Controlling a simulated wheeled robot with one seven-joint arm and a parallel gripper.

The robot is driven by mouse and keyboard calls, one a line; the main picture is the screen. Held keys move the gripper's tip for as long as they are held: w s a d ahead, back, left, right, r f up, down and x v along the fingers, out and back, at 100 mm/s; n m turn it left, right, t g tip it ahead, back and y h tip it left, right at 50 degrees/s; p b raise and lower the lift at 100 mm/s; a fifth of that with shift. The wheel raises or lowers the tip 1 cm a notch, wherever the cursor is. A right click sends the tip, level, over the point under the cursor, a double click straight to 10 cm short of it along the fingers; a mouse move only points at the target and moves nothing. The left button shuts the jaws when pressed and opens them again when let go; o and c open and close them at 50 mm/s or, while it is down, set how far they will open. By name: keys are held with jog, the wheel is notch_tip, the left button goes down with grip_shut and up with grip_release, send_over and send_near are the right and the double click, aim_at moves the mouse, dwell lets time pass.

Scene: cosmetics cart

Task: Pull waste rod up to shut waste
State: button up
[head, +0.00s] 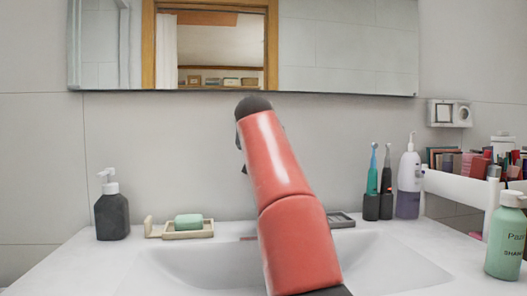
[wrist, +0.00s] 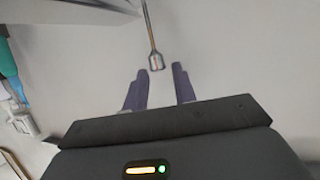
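The waste rod (wrist: 151,34) shows in the wrist view as a thin metal stem ending in a small knob (wrist: 156,62). My gripper (wrist: 159,68) is open, with one dark finger on each side of the knob's line. The knob lies at or just beyond the fingertips, with a gap to each finger; its exact depth is unclear. Nothing is held. In the head view my red arm reaches over the sink basin (head: 395,262) and hides the rod, most of the tap area and my gripper.
A dark soap dispenser (head: 112,215) and a green soap bar (head: 188,221) on a dish stand left. Electric toothbrushes (head: 386,180), a white-topped bottle (head: 409,185) and a white rack (head: 460,190) stand right. A mirror (head: 345,45) hangs behind. Teal toothbrush parts (wrist: 8,68) show at the wrist view's left.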

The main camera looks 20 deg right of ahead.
jog(key=shift+o, duration=1)
jog(key=shift+f, duration=0.1)
jog(key=b+v, duration=0.1)
jog(key=v, duration=0.6)
jog(key=shift+s+a, duration=0.2)
jog(key=shift+s, duration=0.1)
